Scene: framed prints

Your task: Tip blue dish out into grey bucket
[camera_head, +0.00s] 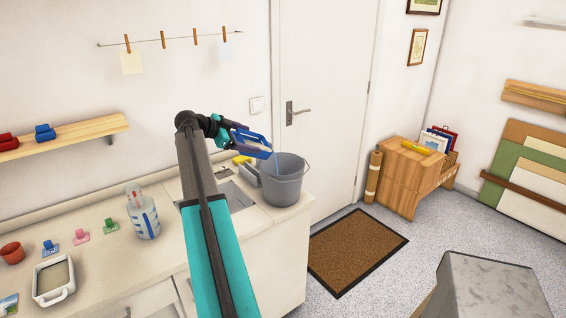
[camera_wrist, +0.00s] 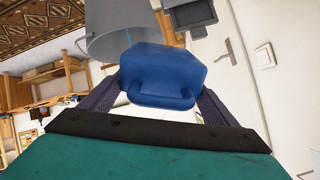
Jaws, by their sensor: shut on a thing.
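The blue dish (camera_head: 266,154) is in my gripper (camera_head: 238,139), steeply tilted, at the upper left of the grey bucket's rim. In the wrist view the blue dish (camera_wrist: 165,72) shows its underside and a handle between the two fingers of my gripper (camera_wrist: 158,100), which is shut on it. The grey bucket (camera_head: 284,186) stands upright on the counter's right end, its thin handle at the right. A thin pale-blue streak runs from the dish's low edge into the bucket. The bucket's bottom is hidden. The bucket's wall (camera_wrist: 104,18) also shows behind the dish in the wrist view.
The counter (camera_head: 105,262) holds a sink (camera_head: 236,196) beside the bucket, a yellow item (camera_head: 242,160) behind it, and a jug (camera_head: 144,218), coloured clips and a white-framed tray (camera_head: 54,279) to the left. A door (camera_head: 318,100) stands behind. A brown mat (camera_head: 357,250) lies on the floor.

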